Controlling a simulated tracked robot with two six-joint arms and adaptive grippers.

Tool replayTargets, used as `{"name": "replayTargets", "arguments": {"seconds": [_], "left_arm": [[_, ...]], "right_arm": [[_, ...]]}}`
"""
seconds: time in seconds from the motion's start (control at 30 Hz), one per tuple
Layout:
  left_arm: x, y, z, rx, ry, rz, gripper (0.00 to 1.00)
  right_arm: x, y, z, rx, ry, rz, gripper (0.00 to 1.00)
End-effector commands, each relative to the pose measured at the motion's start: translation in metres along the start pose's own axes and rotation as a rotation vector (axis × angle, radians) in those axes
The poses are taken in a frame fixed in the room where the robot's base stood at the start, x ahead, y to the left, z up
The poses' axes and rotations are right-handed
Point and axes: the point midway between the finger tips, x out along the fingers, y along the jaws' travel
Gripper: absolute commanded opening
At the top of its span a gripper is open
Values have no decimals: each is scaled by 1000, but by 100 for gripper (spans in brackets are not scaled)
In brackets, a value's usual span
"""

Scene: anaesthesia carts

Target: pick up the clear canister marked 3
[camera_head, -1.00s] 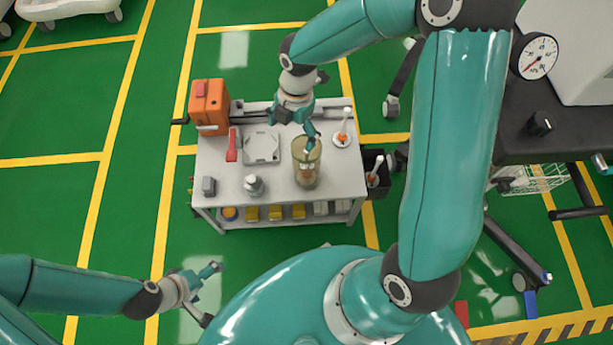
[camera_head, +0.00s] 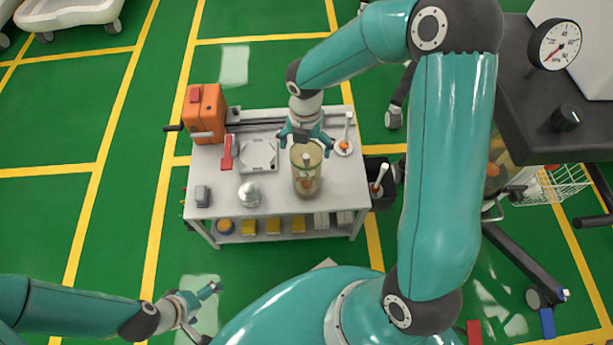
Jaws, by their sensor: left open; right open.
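A clear, yellowish canister (camera_head: 307,181) stands upright on the grey cart top (camera_head: 220,208), right of the middle. Something orange shows inside it; no number can be read on it from here. My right gripper (camera_head: 306,148) is open at the canister's upper end, with its fingers spread to either side of the rim. I cannot tell whether they touch it. My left gripper (camera_head: 205,305) is open and empty, low over the green floor in front of the cart.
On the cart are an orange box (camera_head: 203,112), a red-handled tool (camera_head: 227,152), a square tray (camera_head: 259,154), a small silver jar (camera_head: 249,194), a grey block (camera_head: 202,196) and a white-handled item (camera_head: 345,140). A black bin (camera_head: 380,182) hangs at the right. A dark machine stands further right.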

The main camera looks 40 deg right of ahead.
Motion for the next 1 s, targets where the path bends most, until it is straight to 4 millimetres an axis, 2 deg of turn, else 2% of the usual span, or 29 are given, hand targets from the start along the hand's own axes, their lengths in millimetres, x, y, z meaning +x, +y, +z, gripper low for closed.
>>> {"name": "replayTargets", "arguments": {"seconds": [0.17,0.47,0.73,0.77,1.0], "left_arm": [[5,-2,0,0,0,0,100],[22,-8,0,0,0,0,100],[22,-8,0,0,0,0,100],[22,-8,0,0,0,0,100],[22,-8,0,0,0,0,100]], "right_arm": [[11,-1,0,0,1,0,100],[51,-2,-2,1,2,0,100],[54,-3,-1,3,0,1,100],[54,-3,-1,3,0,1,98],[54,-3,-1,2,0,1,58]]}}
